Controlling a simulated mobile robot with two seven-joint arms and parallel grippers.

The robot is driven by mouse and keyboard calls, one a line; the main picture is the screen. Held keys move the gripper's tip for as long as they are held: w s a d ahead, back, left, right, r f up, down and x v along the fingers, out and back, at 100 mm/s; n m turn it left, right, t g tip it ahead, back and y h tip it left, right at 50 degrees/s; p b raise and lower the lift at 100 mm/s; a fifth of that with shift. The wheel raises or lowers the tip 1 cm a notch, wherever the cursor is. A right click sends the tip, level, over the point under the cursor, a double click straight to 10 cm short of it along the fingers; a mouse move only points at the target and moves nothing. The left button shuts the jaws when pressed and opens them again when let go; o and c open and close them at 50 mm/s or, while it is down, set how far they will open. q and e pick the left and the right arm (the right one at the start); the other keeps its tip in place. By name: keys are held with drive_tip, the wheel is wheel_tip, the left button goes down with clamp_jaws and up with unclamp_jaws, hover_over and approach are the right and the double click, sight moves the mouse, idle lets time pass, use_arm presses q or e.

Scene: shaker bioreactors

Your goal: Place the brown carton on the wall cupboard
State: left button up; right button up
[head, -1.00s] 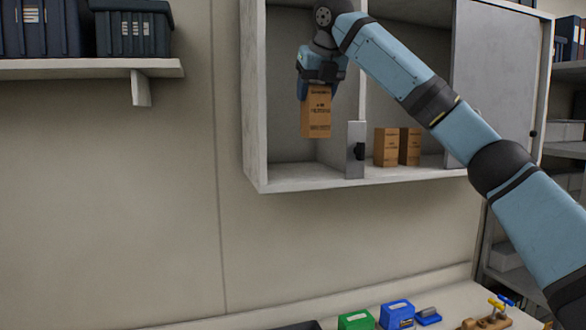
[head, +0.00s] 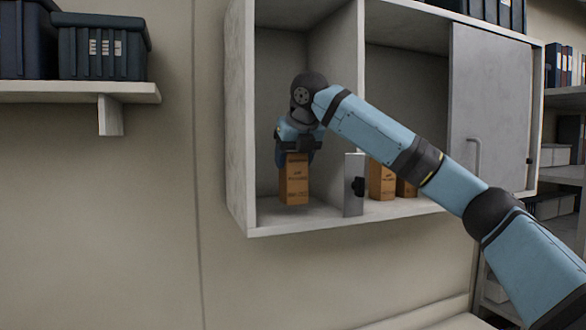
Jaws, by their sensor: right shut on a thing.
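The brown carton (head: 294,183) is upright in the left compartment of the wall cupboard (head: 300,227). Its bottom is at or just above the cupboard floor; I cannot tell whether it touches. My right gripper (head: 297,158) points down and is shut on the top of the carton. The gripper's body hides part of the compartment's back. My left gripper is not in the head view.
Two similar brown cartons (head: 382,181) stand in the middle compartment, partly hidden by my right arm. A small grey plate with a black knob (head: 353,186) stands at the divider, right of the held carton. A sliding door (head: 490,115) covers the right side. A shelf (head: 75,92) with dark bins is at left.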

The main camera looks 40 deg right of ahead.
drive_tip(key=shift+f, duration=1.05)
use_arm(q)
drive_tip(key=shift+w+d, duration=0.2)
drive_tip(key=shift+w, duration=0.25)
use_arm(e)
drive_tip(key=shift+d+f, duration=0.1)
drive_tip(key=o, duration=1)
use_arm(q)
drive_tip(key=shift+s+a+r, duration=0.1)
